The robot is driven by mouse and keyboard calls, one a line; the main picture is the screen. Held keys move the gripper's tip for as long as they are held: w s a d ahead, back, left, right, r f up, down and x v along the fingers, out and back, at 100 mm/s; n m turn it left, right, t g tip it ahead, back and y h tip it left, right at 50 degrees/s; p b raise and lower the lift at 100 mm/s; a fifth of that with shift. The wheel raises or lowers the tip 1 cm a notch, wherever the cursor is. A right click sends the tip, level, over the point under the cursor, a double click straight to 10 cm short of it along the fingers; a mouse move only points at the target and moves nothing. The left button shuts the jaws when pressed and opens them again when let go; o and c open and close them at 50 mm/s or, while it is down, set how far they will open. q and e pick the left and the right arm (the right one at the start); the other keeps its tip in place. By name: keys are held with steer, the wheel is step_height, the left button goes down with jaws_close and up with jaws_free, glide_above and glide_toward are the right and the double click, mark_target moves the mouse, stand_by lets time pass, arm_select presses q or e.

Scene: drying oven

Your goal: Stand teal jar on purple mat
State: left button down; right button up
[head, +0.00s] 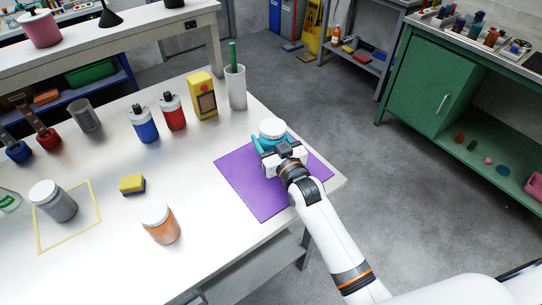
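The teal jar (271,141) has a white lid and looks upright. It is at the far edge of the purple mat (243,178), near the table's right edge. My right gripper (273,145) reaches in from the lower right and is at the jar, with its fingers at the jar's sides. The gripper body hides the jar's lower front, so I cannot tell whether the fingers press on it or whether its base touches the mat. My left gripper is not in view.
A white cup with a green stick (236,88) and a yellow box (202,97) stand behind the mat. An orange jar (160,223), a sponge (132,185) and a grey jar (54,202) in a yellow outline are to the left. The mat's front part is bare.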

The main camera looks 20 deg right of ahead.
step_height(320, 180, down, 5)
steer(key=shift+f, duration=0.1)
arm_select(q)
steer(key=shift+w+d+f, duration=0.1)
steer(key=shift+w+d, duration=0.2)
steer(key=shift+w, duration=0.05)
arm_select(e)
steer(key=shift+f, duration=0.1)
steer(key=o, duration=1)
steer(key=shift+f, duration=0.1)
steer(key=s, duration=0.4)
steer(key=s+d, duration=0.1)
steer(key=s, duration=0.7)
steer(key=shift+d+b, duration=0.35)
steer(key=shift+d, duration=0.05)
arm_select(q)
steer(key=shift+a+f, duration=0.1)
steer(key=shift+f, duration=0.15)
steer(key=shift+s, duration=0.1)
